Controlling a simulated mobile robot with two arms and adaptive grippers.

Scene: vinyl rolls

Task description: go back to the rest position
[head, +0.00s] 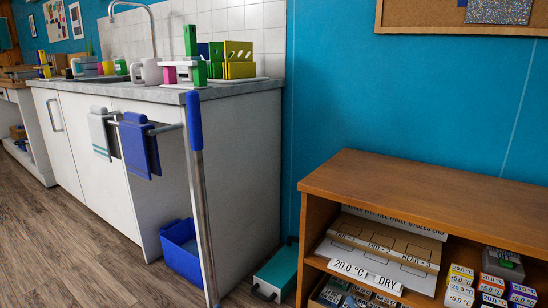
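Neither of my grippers shows in the head view, and no part of my arms can be made out. I cannot tell whether the grippers are open or shut or where they are. No vinyl rolls can be made out either.
A wooden shelf (430,195) with boxes stands right. Open wood floor (60,245) lies left.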

